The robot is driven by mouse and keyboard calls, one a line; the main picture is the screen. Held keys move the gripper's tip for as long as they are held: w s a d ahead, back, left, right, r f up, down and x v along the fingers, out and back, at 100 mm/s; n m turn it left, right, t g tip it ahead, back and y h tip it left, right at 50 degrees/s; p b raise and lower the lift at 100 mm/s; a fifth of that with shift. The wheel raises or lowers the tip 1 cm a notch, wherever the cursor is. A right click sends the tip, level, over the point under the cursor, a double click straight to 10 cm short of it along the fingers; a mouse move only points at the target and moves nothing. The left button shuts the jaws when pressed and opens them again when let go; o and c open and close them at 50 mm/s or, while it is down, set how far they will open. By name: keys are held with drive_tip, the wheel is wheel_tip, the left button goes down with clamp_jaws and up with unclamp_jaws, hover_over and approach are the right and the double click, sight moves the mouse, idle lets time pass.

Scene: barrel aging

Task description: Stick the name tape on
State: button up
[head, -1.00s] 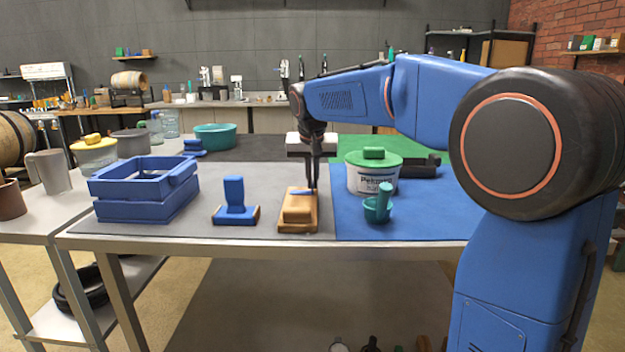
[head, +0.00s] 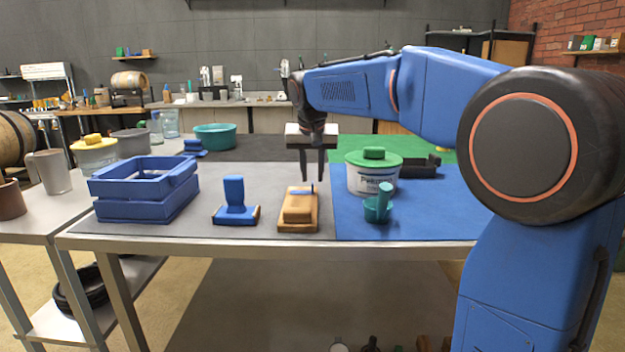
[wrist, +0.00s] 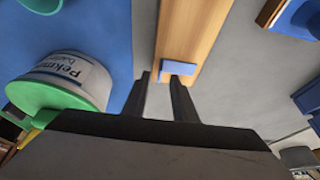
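A small blue strip, which looks like the tape, lies at the far end of a wooden block (head: 298,212) on the grey part of the table. In the wrist view the strip (wrist: 178,68) lies on the wood (wrist: 190,30) just beyond my fingertips. My gripper (head: 312,179) is open and empty above the block's far end; its two parted fingers also show in the wrist view (wrist: 160,82). A white tub (head: 365,180) with a green lid and printed label stands to the right; in the wrist view the tub (wrist: 75,75) is at the left.
A blue stamp-like tool (head: 235,202) stands left of the block, and a blue crate (head: 145,205) is further left. A teal scoop or cup (head: 377,210) stands in front of the tub on the blue mat (head: 430,215). The front right of the mat is clear.

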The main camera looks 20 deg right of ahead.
drive_tip(key=v, duration=1.4)
drive_tip(key=shift+r, duration=0.35)
drive_tip(key=shift+s, duration=0.1)
drive_tip(key=s+d+f+n, duration=0.1)
drive_tip(key=s+d+f, duration=0.2)
drive_tip(key=s+f, duration=1.3)
drive_tip(key=s+d+f+n+y, duration=0.1)
drive_tip(key=s+d+f+n, duration=0.1)
drive_tip(key=s+f, duration=1.5)
drive_tip(key=shift+s+d+n, duration=0.3)
drive_tip(key=shift+s+d, duration=0.3)
drive_tip(key=shift+s, duration=0.55)
drive_tip(key=shift+r, duration=0.1)
